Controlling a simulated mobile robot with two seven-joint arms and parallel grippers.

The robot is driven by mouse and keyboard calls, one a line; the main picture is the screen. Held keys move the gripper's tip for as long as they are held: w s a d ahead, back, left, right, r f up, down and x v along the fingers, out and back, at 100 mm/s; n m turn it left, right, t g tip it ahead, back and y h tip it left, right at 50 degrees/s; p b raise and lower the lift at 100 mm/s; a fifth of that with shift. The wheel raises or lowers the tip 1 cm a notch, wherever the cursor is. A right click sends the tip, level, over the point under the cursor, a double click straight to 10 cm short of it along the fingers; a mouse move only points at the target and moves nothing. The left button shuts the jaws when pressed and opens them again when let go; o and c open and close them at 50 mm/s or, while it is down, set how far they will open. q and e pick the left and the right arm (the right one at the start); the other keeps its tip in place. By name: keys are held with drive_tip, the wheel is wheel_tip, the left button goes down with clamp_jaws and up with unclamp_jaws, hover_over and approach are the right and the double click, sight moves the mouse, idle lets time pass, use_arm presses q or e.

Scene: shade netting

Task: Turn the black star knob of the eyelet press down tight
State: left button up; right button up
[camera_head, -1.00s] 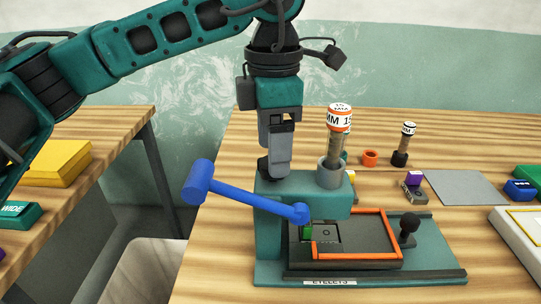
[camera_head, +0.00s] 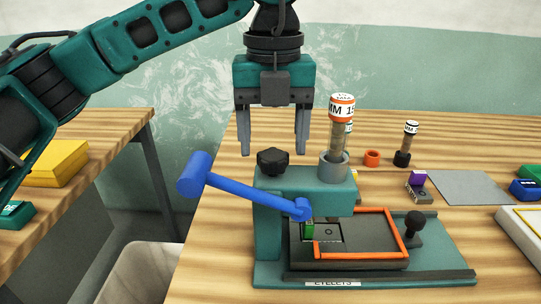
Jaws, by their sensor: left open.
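The teal eyelet press (camera_head: 268,215) stands on the wooden table, with a blue lever (camera_head: 240,193) slanting across its front to the left. The black star knob (camera_head: 272,161) sits on top of the press at its left side, uncovered. My left gripper (camera_head: 273,150) points straight down above and around the knob's place in the picture. Its two fingers are apart, one on each side, with nothing between them; the tips end slightly above the knob's level. How far behind or in front of the knob they are is hard to tell. My right gripper is not in view.
A tube labelled MM (camera_head: 341,120) stands in a grey collar (camera_head: 333,167) on the press, close to the right finger. An orange-edged tray (camera_head: 382,258) lies on the press base. A grey sheet (camera_head: 455,187) and small parts lie to the right. A gap separates the left table (camera_head: 90,200).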

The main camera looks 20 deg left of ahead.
use_arm(q)
drive_tip(key=shift+n, duration=0.6)
drive_tip(key=shift+f+b, duration=1.1)
drive_tip(key=shift+f, duration=0.3)
clamp_jaws()
